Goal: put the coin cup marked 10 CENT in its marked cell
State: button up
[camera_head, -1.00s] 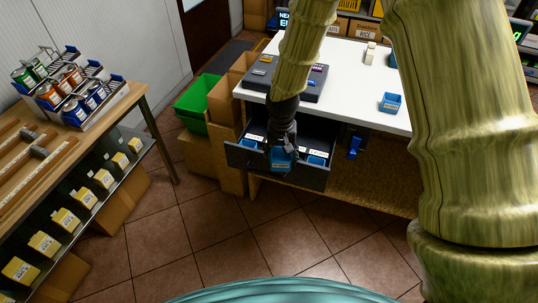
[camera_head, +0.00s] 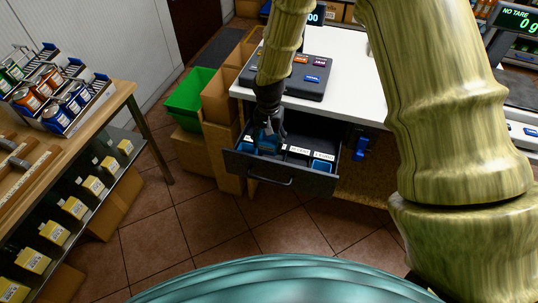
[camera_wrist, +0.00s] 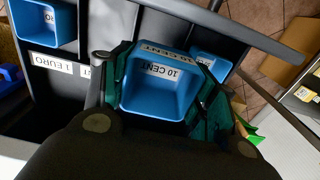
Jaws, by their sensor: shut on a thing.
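The blue coin cup marked 10 CENT (camera_wrist: 158,98) is between the dark green fingers of my gripper (camera_wrist: 160,110) in the wrist view. My gripper is shut on it. In the head view my gripper (camera_head: 267,128) points down into the left half of the open dark drawer (camera_head: 278,171), with the blue cup (camera_head: 267,143) at its tip. A strip also reading 10 CENT (camera_wrist: 167,50) lies along the cup's far edge. Whether the cup touches the cell floor is hidden.
Another blue cup (camera_wrist: 47,22) sits at the wrist view's left, near a 1 EURO label (camera_wrist: 50,64). One more blue cup (camera_wrist: 211,65) is close on the right. The white counter (camera_head: 345,85) overhangs behind the drawer. A shelf stand (camera_head: 82,180) stands left across the floor.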

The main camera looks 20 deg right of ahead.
aim_at(271, 148)
jog(key=f, duration=0.1)
jog(key=d+f, duration=0.1)
jog(key=f, duration=0.1)
jog(key=shift+s+a+f+p, duration=0.1)
jog(key=shift+f+p, duration=0.25)
jog(key=shift+f, duration=0.05)
jog(key=shift+f+p, duration=0.45)
jog(key=shift+f, duration=1.35)
jog(key=shift+f, duration=0.35)
jog(key=shift+f+b, duration=0.25)
jog(key=shift+b, duration=0.05)
